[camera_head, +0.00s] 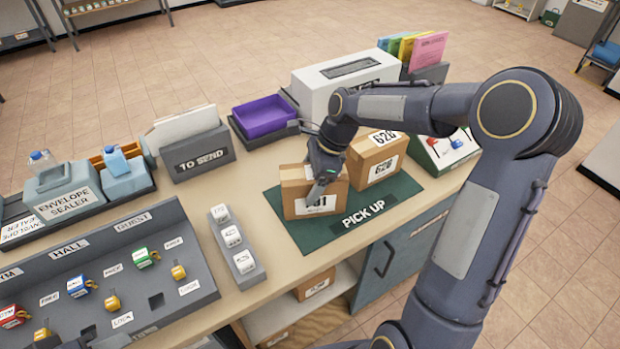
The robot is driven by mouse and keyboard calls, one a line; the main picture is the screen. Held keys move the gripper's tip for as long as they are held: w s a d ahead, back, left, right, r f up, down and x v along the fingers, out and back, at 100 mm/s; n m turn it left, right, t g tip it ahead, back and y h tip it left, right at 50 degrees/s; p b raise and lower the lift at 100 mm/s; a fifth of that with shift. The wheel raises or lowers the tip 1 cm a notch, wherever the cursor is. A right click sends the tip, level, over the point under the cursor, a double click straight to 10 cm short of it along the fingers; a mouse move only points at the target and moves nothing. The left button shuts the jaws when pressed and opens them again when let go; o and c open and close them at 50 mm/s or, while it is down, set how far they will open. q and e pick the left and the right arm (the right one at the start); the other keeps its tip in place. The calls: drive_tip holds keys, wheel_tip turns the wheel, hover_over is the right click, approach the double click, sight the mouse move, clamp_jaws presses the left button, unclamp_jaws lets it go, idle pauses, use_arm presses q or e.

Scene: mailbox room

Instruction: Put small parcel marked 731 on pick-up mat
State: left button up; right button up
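A small brown parcel (297,202) sits at the left part of the dark green pick-up mat (318,236). Its white front label is partly covered by my gripper, so I cannot read its number in full. My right gripper (321,180) reaches down over the parcel from above, with one finger in front of its label. The other finger is hidden, so I cannot tell whether it grips the parcel. A larger brown box marked 620 (366,160) stands on the mat to the right. My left gripper is not in view.
A white machine (325,88), a purple tray (264,117) and a TO SEND holder (198,155) stand behind. A grey strip of white blocks (232,237) lies left of the mat. A key panel (115,270) is further left. Other parcels (315,285) sit on the shelf below.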

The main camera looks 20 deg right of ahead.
drive_tip(key=shift+o, duration=0.7)
drive_tip(key=shift+r, duration=0.1)
